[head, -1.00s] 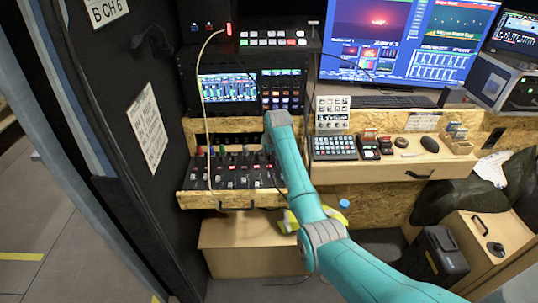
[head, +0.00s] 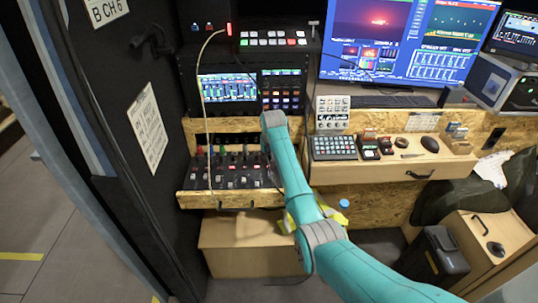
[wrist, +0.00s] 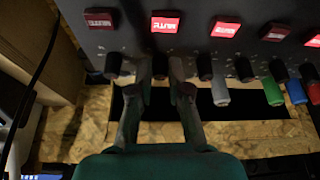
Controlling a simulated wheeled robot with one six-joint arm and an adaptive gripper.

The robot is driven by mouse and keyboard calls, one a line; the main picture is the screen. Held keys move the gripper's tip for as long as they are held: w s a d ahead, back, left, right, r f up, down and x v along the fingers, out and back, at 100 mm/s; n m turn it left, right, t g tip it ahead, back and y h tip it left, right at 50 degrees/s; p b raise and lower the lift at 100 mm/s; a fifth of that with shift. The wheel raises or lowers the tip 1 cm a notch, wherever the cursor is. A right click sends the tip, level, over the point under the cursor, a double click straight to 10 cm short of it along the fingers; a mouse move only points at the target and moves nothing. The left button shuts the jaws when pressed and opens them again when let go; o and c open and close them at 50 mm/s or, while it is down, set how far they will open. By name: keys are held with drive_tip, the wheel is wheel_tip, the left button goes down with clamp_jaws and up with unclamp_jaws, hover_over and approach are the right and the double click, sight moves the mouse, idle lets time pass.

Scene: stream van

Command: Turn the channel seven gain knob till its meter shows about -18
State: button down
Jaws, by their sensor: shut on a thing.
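In the wrist view my gripper (wrist: 160,78) is shut on a dark gain knob (wrist: 160,66), with one finger on each side of it. The knob sits in a row of dark and coloured knobs. Its channel number cannot be read. In the head view my teal arm (head: 290,185) reaches to the right end of the mixing desk (head: 222,180), and my gripper is hidden behind it. The meter screen (head: 228,88) stands above the desk with coloured bars. Its figures are too small to read.
Red lit mute buttons (wrist: 166,24) lie beside the knob row, and neighbouring knobs (wrist: 205,68) stand close to my fingers. A pale cable (head: 202,110) hangs in front of the meter screen and desk. A keypad (head: 334,147) stands right of my arm.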

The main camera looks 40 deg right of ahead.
drive_tip(key=m+g+h, duration=0.1)
drive_tip(key=m, duration=0.2)
drive_tip(key=m+g+h, duration=0.1)
drive_tip(key=m, duration=0.3)
drive_tip(key=shift+w+a, duration=0.15)
drive_tip(key=m+g, duration=0.2)
drive_tip(key=m, duration=0.4)
drive_tip(key=shift+w, duration=0.1)
idle(0.4)
drive_tip(key=c, duration=1.1)
unclamp_jaws()
drive_tip(key=shift+m, duration=0.3)
drive_tip(key=v, duration=1.2)
drive_tip(key=shift+w+a+f, duration=0.15)
drive_tip(key=shift+a, duration=0.1)
